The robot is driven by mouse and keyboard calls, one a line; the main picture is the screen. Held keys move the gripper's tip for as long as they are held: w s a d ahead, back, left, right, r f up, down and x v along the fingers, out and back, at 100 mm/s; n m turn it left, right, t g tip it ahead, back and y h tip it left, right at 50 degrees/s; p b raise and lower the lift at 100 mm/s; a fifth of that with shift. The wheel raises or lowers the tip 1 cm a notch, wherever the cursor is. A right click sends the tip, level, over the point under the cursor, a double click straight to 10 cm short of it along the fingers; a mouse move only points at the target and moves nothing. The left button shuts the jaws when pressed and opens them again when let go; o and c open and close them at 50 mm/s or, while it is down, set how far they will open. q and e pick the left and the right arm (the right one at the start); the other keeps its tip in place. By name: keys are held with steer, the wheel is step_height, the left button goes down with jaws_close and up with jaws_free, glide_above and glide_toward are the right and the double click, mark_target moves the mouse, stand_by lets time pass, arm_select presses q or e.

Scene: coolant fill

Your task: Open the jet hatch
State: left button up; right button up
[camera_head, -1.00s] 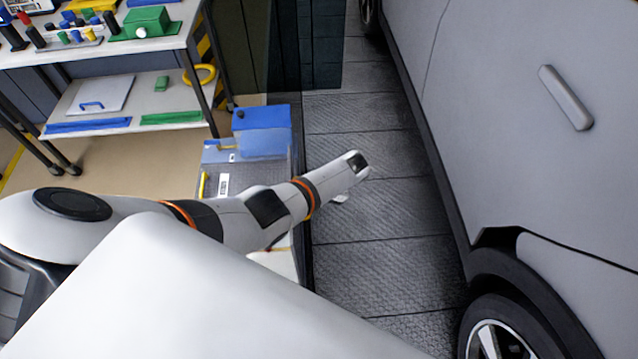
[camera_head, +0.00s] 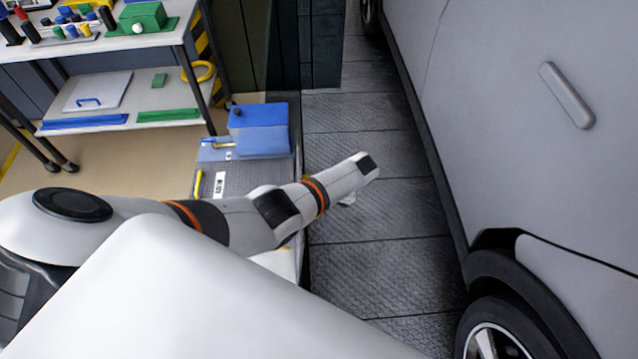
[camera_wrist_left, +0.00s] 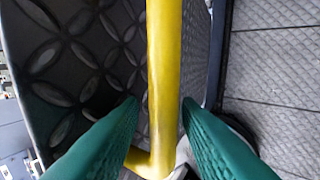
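In the left wrist view a yellow bar handle (camera_wrist_left: 164,70) runs from the top of the picture down between the green fingers of my left gripper (camera_wrist_left: 160,108) and bends left at its lower end. The fingers stand one on each side of the bar. A narrow gap shows on the left; the right finger lies close to or against it. A dark panel with a raised oval pattern (camera_wrist_left: 75,60), perhaps the hatch, fills the left side. In the head view my left forearm reaches right over the floor and hides most of the gripper. My right gripper is out of view.
A grey car (camera_head: 520,70) stands on the right, with a patterned tile floor (camera_head: 375,215) beside it. A blue box (camera_head: 260,125) sits on a grey surface with a label and a yellow handle (camera_head: 198,184). A shelf table (camera_head: 150,75) holds small parts at the upper left.

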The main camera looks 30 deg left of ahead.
arm_select(q)
steer(key=shift+o, duration=0.3)
steer(key=shift+w+r, duration=0.1)
steer(key=shift+w, duration=0.15)
steer(key=v, duration=1.2)
steer(key=shift+a, duration=0.1)
